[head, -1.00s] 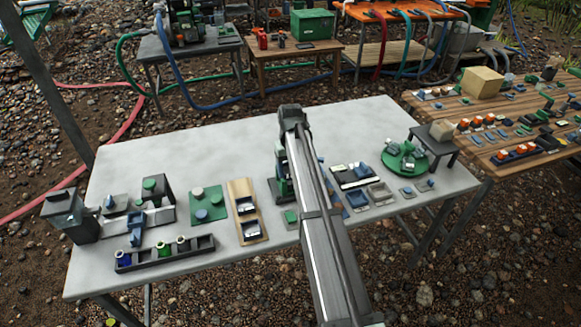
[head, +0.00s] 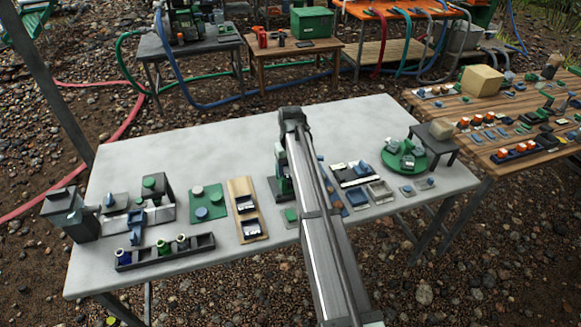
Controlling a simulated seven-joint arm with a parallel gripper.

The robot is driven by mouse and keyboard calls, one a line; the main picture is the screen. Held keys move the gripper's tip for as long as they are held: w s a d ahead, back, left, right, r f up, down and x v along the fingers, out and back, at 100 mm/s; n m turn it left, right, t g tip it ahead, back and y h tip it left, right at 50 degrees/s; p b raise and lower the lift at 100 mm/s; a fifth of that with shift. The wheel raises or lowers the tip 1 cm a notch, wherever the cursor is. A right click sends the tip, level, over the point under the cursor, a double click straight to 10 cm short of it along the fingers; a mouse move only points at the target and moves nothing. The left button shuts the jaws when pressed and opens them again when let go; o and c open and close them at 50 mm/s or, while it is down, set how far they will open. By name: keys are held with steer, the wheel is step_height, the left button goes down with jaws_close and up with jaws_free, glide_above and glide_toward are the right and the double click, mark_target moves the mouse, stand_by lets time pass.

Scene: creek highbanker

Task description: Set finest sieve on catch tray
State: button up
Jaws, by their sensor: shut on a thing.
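My gripper is hidden behind my own arm, which crosses the middle of the pale table; its fingers and anything in them do not show. No sieve can be made out for certain. Right of the arm are a small grey open tray (head: 380,193), a blue-filled tray (head: 356,198) and a dark tray with white pieces (head: 352,174). I cannot tell which, if any, is the catch tray. A green and dark upright piece (head: 281,178) shows just left of the arm, partly covered by it.
On the left of the pale table (head: 230,145) are a rack with several jars (head: 165,252), a green plate (head: 208,204) and a wooden board (head: 247,211). On the right are a round green tray (head: 406,158) and a small dark stand (head: 440,140). The back is clear.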

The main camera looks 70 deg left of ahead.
steer(key=shift+d+f, duration=0.25)
steer(key=shift+f, duration=0.25)
steer(key=shift+d+f, duration=0.25)
steer(key=shift+f, duration=0.2)
stand_by(0.9)
steer(key=o, duration=1)
steer(key=shift+o, duration=0.2)
steer(key=shift+r, duration=0.15)
steer(key=shift+a+r, duration=0.15)
steer(key=shift+r, duration=1.75)
steer(key=shift+a+r, duration=0.1)
steer(key=shift+r, duration=1.8)
